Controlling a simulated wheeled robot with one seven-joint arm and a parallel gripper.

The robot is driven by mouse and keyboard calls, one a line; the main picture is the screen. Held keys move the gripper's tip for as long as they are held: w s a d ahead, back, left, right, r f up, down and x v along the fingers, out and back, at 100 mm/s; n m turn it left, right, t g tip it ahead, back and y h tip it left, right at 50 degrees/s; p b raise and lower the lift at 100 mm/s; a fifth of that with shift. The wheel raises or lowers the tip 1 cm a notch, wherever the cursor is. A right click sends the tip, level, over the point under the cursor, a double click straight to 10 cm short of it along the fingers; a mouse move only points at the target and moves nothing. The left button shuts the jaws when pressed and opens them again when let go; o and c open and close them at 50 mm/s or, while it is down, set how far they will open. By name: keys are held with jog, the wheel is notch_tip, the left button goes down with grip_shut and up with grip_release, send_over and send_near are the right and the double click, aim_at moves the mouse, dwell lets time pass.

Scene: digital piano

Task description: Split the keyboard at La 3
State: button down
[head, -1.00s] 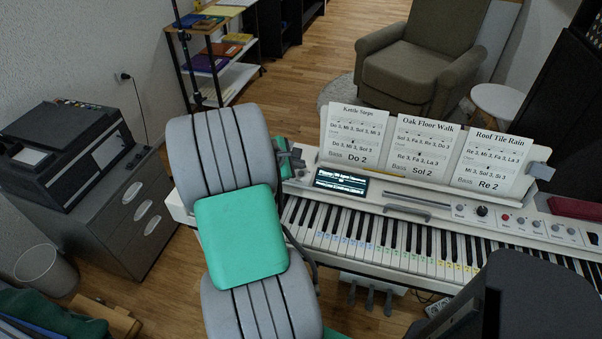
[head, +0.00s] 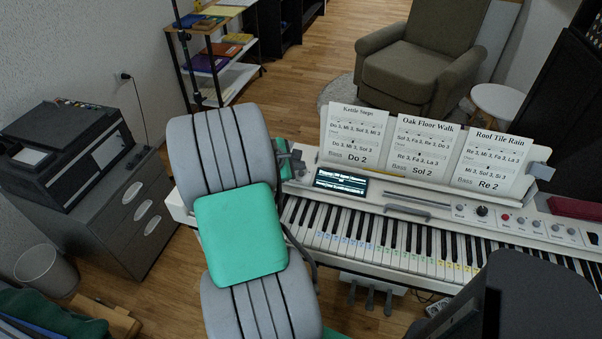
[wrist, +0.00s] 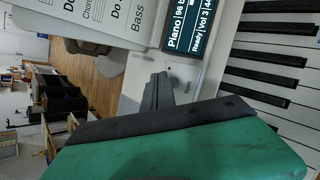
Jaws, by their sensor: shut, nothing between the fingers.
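The digital piano's keyboard (head: 400,243) runs across the right half of the head view, with coloured labels on several keys. Its lit display (head: 340,182) is at the panel's left end. My gripper (head: 296,160) is shut and empty at the panel's left end, left of the display. Whether the fingertips touch the panel cannot be told.
Three song sheets (head: 422,148) stand on the music rest behind the panel. Knobs and buttons (head: 506,218) sit on the panel's right part. A printer (head: 65,150) on a grey cabinet stands at left. An armchair (head: 425,65) is behind the piano.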

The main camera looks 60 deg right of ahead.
jog(key=shift+f, duration=0.2)
jog(key=shift+f, duration=0.3)
dwell(0.3)
jog(key=shift+r, duration=0.15)
jog(key=shift+r+p, duration=0.9)
jog(key=shift+p, duration=0.05)
notch_tip(320, 180, up, 5)
jog(key=p, duration=0.4)
jog(key=shift+p, duration=0.3)
